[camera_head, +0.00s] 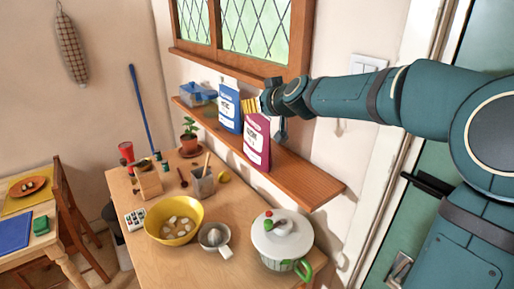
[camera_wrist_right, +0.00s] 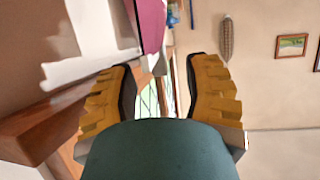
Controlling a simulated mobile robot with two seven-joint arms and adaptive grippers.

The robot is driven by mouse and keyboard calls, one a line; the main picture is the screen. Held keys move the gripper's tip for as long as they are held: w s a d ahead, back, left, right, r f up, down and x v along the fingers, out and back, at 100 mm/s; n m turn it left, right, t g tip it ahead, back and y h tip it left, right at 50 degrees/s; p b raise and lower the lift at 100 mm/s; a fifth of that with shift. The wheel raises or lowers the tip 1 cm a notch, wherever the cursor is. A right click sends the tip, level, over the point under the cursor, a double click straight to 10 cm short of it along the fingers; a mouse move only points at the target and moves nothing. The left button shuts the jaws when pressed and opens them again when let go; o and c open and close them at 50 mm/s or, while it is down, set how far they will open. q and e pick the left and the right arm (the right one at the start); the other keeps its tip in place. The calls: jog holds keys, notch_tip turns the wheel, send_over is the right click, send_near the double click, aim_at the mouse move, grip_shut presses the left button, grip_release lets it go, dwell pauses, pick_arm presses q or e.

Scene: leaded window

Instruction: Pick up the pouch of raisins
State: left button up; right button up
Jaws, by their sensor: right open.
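Two upright pouches stand on the wooden wall shelf: a magenta pouch (camera_head: 257,142) and a blue pouch (camera_head: 229,108) to its left. The print on them is too small to read surely, so I cannot tell for certain which holds raisins. My right gripper (camera_head: 253,104) is beside the tops of the pouches, with its yellow fingers partly hidden. In the right wrist view my right gripper (camera_wrist_right: 160,78) is open with nothing between its fingers. The magenta pouch (camera_wrist_right: 152,22) shows beyond the fingertips there, cut off by the top edge. My left gripper is not in view.
The shelf (camera_head: 312,185) also holds a blue-lidded container (camera_head: 198,94). The window frame (camera_head: 230,65) is just above. Below, the table (camera_head: 205,240) carries a yellow bowl (camera_head: 163,233), a lidded pot (camera_head: 290,245) and a plant (camera_head: 190,130). The shelf's right end is clear.

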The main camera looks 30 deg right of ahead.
jog(key=shift+x, duration=1.05)
grip_shut()
jog(key=shift+r, duration=0.15)
